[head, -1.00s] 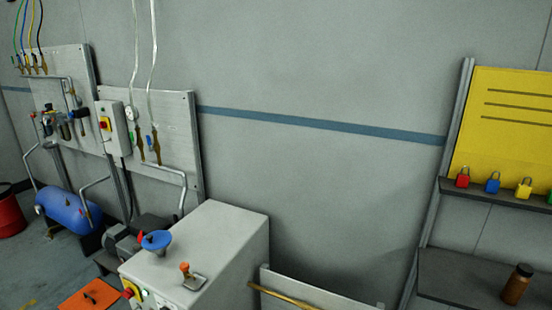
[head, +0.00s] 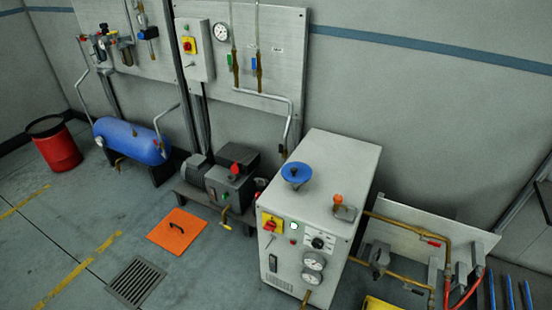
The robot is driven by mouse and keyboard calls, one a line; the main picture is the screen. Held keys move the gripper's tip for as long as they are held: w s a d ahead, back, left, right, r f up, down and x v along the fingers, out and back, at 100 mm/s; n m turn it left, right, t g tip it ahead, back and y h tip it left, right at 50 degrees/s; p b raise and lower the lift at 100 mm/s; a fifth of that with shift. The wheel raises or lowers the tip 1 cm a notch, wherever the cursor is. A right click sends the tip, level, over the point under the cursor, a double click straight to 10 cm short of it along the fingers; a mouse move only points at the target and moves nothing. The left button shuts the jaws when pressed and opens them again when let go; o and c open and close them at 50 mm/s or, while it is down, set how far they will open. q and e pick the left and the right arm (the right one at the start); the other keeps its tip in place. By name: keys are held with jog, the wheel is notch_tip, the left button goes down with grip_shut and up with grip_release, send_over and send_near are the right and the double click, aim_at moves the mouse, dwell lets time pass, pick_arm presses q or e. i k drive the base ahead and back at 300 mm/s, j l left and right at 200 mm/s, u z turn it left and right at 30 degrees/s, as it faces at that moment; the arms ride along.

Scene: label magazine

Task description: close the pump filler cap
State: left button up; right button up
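A dark pump with a motor (head: 232,185) stands low on the floor against the wall, left of a grey cabinet (head: 335,165). A small red part (head: 236,168) sits on top of the pump; it may be the filler cap, but it is too small to tell whether it is open or closed. A yellow pipe or tap (head: 225,217) shows at the pump's front. Neither of my grippers is in view.
The grey cabinet bears a blue funnel-like part (head: 296,175) and an orange-knobbed lever (head: 338,200). An orange plate (head: 177,231) and a floor grate (head: 136,281) lie before the pump. A blue tank (head: 130,140) and red drum (head: 55,145) stand left. Piping (head: 400,228) is right.

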aim_at(235, 170)
jog(key=j+u, duration=0.15)
jog(key=j, duration=0.25)
jog(key=i+j+u, duration=0.15)
jog(key=j, duration=0.25)
jog(key=i+u, duration=0.4)
jog(key=i, duration=0.5)
jog(key=i+z, duration=0.15)
jog(key=i, duration=0.35)
jog(key=i+j+z, duration=0.1)
jog(key=i, duration=0.4)
jog(key=i+j+z, duration=0.15)
jog(key=i, duration=0.35)
jog(key=i+j+z, duration=0.1)
jog(key=i+j, duration=0.2)
jog(key=i, duration=0.2)
